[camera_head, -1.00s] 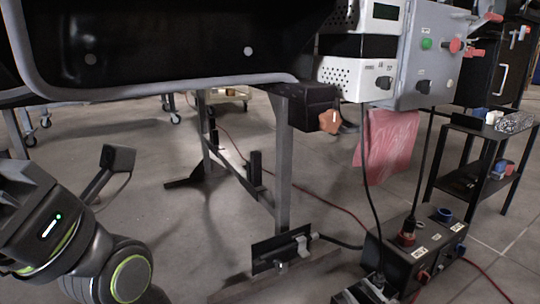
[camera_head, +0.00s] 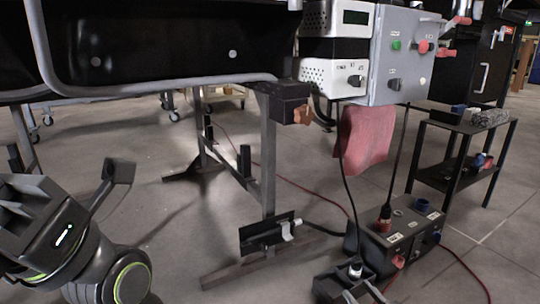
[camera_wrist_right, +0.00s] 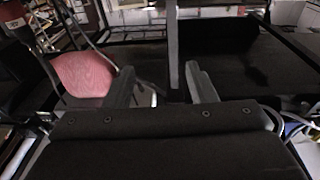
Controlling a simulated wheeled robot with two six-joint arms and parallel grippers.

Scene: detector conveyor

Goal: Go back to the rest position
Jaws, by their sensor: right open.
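My right gripper (camera_wrist_right: 162,84) shows in the right wrist view. Its two dark fingers stand apart, with nothing between them. The pink sheet (camera_wrist_right: 84,74) is beyond and left of the left finger, apart from it. A grey upright post (camera_wrist_right: 173,45) stands beyond the gap. In the head view I cannot clearly make out the right gripper's jaws.
The conveyor (camera_head: 180,86) on grey legs spans the upper left. A grey control box (camera_head: 404,58) with buttons is at its right. Below, a black socket box (camera_head: 402,239) stands on the floor with cables trailing. A black shelf (camera_head: 462,128) is right.

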